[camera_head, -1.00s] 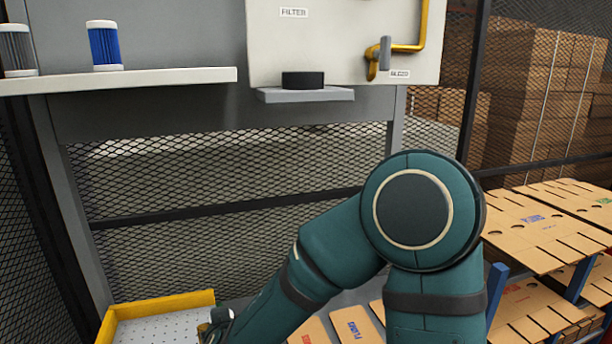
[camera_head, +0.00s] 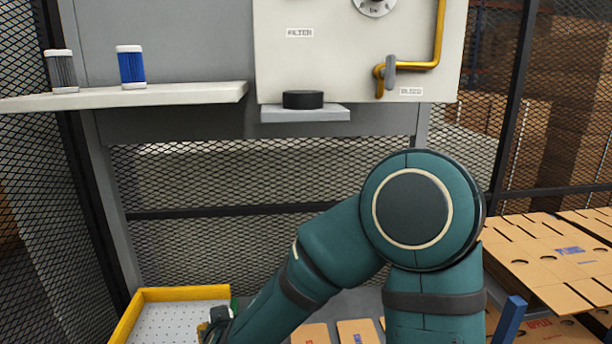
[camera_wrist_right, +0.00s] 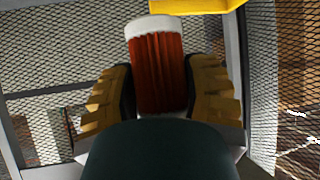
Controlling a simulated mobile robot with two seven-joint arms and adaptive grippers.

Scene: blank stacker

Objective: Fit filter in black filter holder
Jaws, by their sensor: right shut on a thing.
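In the right wrist view a red pleated filter (camera_wrist_right: 158,75) with a white end cap stands between the yellow fingers of my right gripper (camera_wrist_right: 160,92), which is shut on it. In the head view my right gripper (camera_head: 215,325) shows only partly at the bottom, beside the yellow-edged tray, largely hidden by my arm. The black filter holder (camera_head: 303,99) sits on a small grey ledge under the FILTER label. A blue filter (camera_head: 131,67) and a grey filter (camera_head: 61,71) stand on the shelf at left. My left gripper is not in view.
The white shelf (camera_head: 190,95) and grey ledge (camera_head: 305,115) stick out from the panel. The yellow-edged tray (camera_head: 180,294) is at the lower left. Flat cardboard stacks (camera_head: 555,250) lie at right. Mesh fencing surrounds the area.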

